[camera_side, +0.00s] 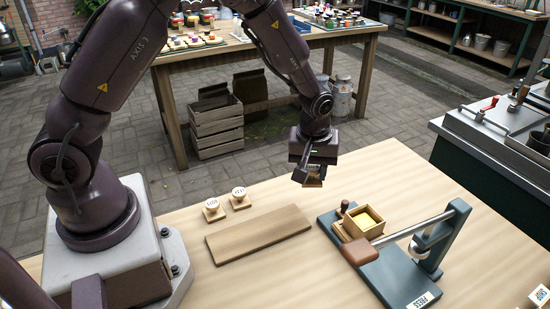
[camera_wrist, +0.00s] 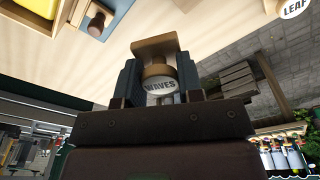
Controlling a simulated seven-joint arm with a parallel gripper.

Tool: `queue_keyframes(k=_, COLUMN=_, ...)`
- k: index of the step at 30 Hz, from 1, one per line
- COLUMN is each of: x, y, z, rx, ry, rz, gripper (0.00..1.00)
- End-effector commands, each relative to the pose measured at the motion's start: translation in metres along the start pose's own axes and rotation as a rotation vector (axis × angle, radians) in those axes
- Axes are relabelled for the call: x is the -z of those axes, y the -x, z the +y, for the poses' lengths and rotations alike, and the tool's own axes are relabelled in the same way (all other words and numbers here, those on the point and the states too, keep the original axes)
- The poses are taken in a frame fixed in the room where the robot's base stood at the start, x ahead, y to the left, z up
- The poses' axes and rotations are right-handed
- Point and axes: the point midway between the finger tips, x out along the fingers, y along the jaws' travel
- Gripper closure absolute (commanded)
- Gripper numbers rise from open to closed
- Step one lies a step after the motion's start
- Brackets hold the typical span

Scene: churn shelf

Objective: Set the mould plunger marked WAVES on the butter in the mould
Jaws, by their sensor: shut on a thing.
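The plunger marked WAVES (camera_wrist: 160,86) is between my gripper's two fingers (camera_wrist: 158,70) in the wrist view. Its round label faces the camera and its wooden plate (camera_wrist: 155,46) sticks out beyond the fingertips. In the side view my gripper (camera_side: 308,177) is shut on it, raised above the table's back edge, with part of the plunger (camera_side: 315,183) showing below. The square wooden mould (camera_side: 347,232) with yellow butter (camera_side: 366,221) stands on the press base, to the right of and below my gripper. Its butter also shows at the wrist view's top left (camera_wrist: 97,4).
Two other plungers (camera_side: 213,210) (camera_side: 239,197) stand left on the table; one marked LEAF shows in the wrist view (camera_wrist: 293,8). A bare wooden board (camera_side: 258,234) lies before them. The press (camera_side: 378,276) has a long lever (camera_side: 415,227) and a post (camera_side: 446,240) beside the mould.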

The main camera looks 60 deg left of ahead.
Motion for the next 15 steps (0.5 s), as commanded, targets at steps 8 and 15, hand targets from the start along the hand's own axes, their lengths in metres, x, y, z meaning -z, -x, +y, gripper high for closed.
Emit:
queue_keyframes(k=8, x=-0.056, y=0.019, z=0.097, rx=-0.086, ry=-0.646, rz=-0.009, gripper=0.89)
queue_keyframes(k=15, x=-0.063, y=0.033, z=0.119, rx=-0.109, ry=-0.957, rz=-0.001, gripper=0.89)
